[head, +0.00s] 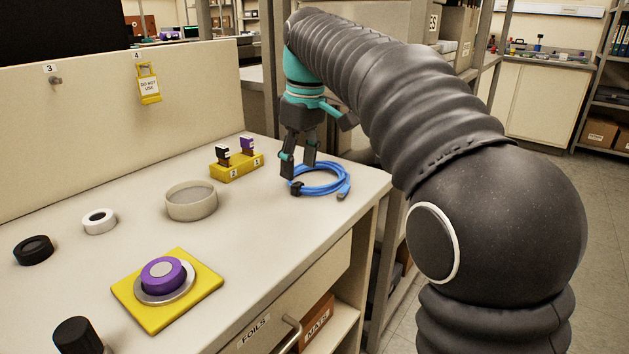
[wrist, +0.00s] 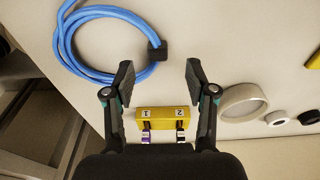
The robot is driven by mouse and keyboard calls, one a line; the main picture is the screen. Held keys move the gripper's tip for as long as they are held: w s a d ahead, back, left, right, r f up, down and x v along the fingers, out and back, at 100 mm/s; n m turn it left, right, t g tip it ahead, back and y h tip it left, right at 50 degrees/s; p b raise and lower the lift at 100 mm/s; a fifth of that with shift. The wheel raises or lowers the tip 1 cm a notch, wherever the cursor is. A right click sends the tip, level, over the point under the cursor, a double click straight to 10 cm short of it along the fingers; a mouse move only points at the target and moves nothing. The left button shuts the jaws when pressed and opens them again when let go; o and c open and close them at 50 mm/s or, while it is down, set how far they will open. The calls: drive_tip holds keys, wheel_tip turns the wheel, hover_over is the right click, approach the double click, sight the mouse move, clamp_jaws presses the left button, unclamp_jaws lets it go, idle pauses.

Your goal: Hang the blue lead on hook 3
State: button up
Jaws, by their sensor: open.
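The blue lead (head: 323,178) lies coiled on the bench top near its right edge, with a black clip or tie on the coil. It also shows in the wrist view (wrist: 66,42), where the black tie (wrist: 157,51) sits just beyond and between my fingertips. My gripper (head: 299,170) points down over the left side of the coil, open, with nothing seen between its fingers; it also shows in the wrist view (wrist: 160,80). Hook 3 (head: 56,80) is on the back panel at the left under the label 3, and it looks bare.
A yellow holder (head: 237,167), a round beige dish (head: 191,200), white ring (head: 99,221), black ring (head: 33,250) and purple puck on a yellow plate (head: 205,282) stand on the bench.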

sight(298, 184)
drive_tip(key=shift+w+a+f+b, duration=0.1)
drive_tip(key=shift+w+f+b, duration=0.1)
drive_tip(key=shift+f, duration=1)
drive_tip(key=shift+w+a+f+b, duration=0.1)
drive_tip(key=shift+f+b, duration=0.05)
drive_tip(key=shift+f, duration=1)
clamp_jaws()
